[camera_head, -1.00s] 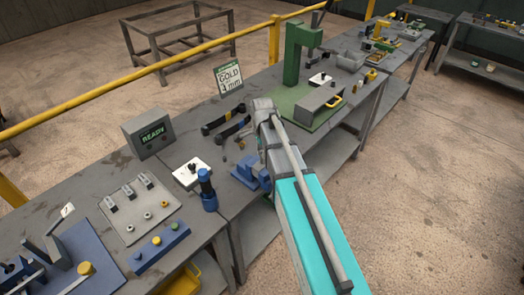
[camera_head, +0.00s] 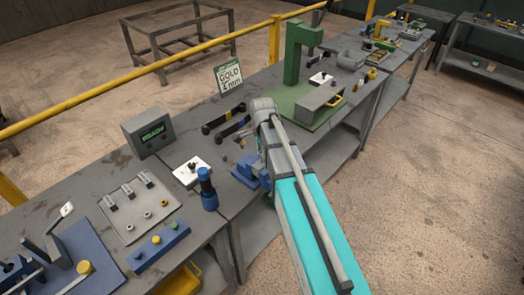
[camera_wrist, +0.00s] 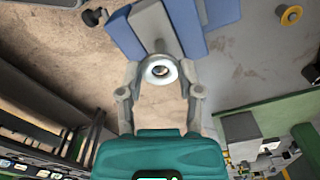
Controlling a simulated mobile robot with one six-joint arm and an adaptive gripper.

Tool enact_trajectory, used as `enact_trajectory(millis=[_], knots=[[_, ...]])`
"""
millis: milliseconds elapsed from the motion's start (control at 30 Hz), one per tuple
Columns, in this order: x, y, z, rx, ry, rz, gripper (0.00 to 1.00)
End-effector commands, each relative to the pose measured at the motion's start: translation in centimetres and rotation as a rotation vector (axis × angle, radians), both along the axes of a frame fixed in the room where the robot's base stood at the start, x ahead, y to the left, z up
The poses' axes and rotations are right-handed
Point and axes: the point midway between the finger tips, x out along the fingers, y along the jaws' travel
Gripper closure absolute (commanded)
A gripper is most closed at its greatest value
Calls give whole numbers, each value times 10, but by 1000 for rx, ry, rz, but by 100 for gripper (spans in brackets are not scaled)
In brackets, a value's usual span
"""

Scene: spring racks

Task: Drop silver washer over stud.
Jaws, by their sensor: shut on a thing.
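The silver washer (camera_wrist: 148,76) is a pale ring between the fingertips of my gripper (camera_wrist: 159,72) in the wrist view. My gripper is shut on it. A small dark round shape with a brownish middle shows in the washer's hole; I cannot tell whether it is the stud's tip. A blue fixture (camera_wrist: 215,12) with a grey block (camera_wrist: 152,22) lies just beyond the washer. In the head view my gripper (camera_head: 240,143) hangs by the blue fixture (camera_head: 246,172) at the bench edge; the washer is too small to make out there.
A blue cylinder (camera_head: 208,190) and a white plate with a black knob (camera_head: 190,171) stand left of the fixture. Black-handled tools (camera_head: 225,121) lie behind my gripper. A green press frame (camera_head: 296,55) and a grey box (camera_head: 318,105) stand to the right. A sign (camera_head: 229,76) reads GOLD.

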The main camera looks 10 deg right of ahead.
Motion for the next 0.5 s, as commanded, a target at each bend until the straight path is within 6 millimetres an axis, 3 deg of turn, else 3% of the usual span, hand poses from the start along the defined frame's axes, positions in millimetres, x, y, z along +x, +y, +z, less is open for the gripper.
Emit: enact_trajectory(millis=[500], knots=[[0,0,-10,0,0,0,82]])
